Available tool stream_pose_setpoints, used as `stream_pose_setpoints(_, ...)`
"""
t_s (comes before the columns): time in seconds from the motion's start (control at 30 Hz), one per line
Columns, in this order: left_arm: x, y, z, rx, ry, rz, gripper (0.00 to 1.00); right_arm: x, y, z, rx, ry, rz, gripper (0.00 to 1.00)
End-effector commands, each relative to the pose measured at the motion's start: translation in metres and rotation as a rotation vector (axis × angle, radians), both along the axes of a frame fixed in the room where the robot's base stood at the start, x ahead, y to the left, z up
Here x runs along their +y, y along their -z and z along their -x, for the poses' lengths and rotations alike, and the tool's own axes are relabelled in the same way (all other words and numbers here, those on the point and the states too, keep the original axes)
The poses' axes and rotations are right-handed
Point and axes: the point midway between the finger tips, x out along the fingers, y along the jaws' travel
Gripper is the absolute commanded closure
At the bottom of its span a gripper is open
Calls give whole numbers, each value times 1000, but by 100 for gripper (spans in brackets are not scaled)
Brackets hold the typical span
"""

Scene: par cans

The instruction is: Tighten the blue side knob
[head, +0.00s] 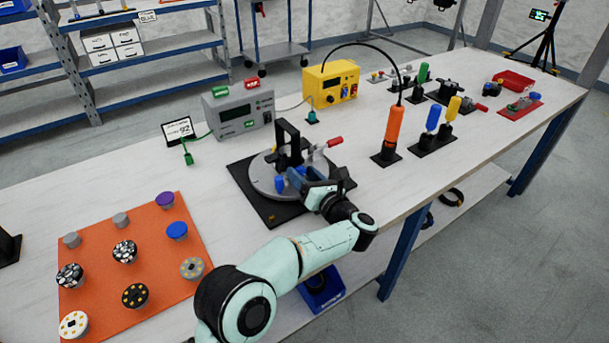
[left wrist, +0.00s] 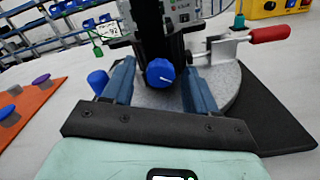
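A fixture stands on a black base plate (head: 273,212), with a round grey disc (head: 262,178) and a black upright (head: 290,140). A blue knob (left wrist: 160,72) with a white mark sits on the front of the upright in the left wrist view. My left gripper (left wrist: 160,88) is open, with its blue fingers on either side of that knob and a small gap on each side. In the head view the left gripper (head: 300,180) hides part of the fixture. A second blue knob (left wrist: 97,80) stands left of the fingers; it also shows in the head view (head: 280,184).
A red-handled clamp (head: 322,148) sits at the fixture's right. An orange mat (head: 100,262) with several knobs lies left. Grey (head: 238,112) and yellow (head: 331,83) boxes stand behind. An orange-handled tool (head: 395,125) stands to the right.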

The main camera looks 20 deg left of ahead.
Motion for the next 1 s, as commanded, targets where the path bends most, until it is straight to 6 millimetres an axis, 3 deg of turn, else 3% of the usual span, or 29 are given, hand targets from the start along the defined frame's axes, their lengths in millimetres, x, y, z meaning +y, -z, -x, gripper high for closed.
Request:
stream_pose_setpoints(0.37,-10,0,6,2,5,1,41,0,-3,-2,-8,-1,1,57)
stream_pose_setpoints(0.8,-83,-1,63,1,5,0,41,4,-22,-23,-79,-5,4,57)
stream_pose_setpoints(1.0,-102,0,79,0,2,1,41,4,-26,-28,-94,-6,5,57)
